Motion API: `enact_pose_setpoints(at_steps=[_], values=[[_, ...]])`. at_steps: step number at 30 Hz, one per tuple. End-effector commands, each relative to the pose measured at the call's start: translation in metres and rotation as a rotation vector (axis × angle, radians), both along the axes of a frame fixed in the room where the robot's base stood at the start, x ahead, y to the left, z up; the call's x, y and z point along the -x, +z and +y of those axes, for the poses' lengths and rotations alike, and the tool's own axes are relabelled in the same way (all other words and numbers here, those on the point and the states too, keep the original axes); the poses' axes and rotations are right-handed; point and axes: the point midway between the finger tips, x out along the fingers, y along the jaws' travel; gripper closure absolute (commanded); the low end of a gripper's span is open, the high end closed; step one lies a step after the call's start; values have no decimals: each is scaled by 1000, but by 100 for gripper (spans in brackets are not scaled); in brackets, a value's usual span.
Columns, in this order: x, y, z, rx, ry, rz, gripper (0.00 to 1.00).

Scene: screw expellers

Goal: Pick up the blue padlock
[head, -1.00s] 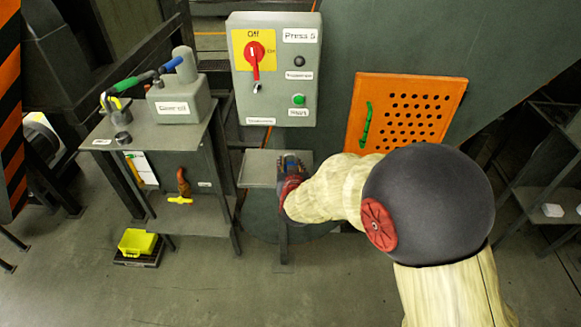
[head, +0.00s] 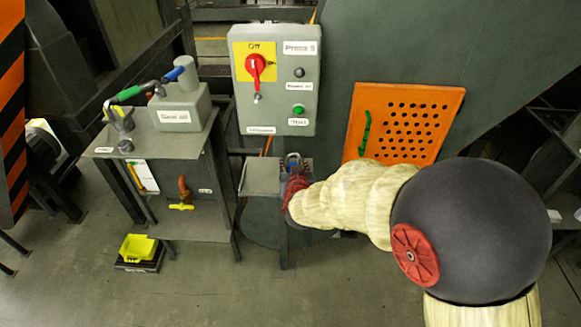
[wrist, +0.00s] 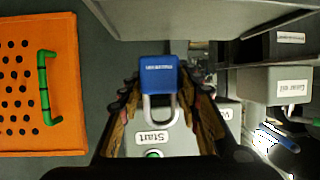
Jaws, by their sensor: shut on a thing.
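The blue padlock (wrist: 158,75) is between the two fingers of my gripper (wrist: 160,90) in the wrist view. Its blue body carries a white label, and its grey shackle points down in that picture. My gripper is shut on it. In the head view the padlock (head: 292,160) shows as a small blue and grey shape just beyond my red-dark gripper (head: 296,182), beside the small grey shelf (head: 260,178). My arm hides part of this area, and I cannot tell there whether the padlock touches the shelf.
The grey control box (head: 275,110) with a red switch hangs above the shelf. An orange perforated panel (head: 385,110) with a green handle is to the right. A grey stand (head: 150,142) with a gear oil can (head: 182,110) is left. A yellow bin (head: 138,247) is on the floor.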

Motion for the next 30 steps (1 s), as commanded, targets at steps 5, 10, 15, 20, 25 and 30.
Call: enact_pose_setpoints(at_steps=[5,10,15,20,25,30], values=[[30,50,-17,-3,-1,-6,94],[64,61,-35,-1,0,-4,94],[88,72,-49,-2,-2,-4,94],[100,78,-55,-1,0,-4,94],[105,79,-58,-1,0,-2,94],[106,79,-58,-1,0,-2,94]])
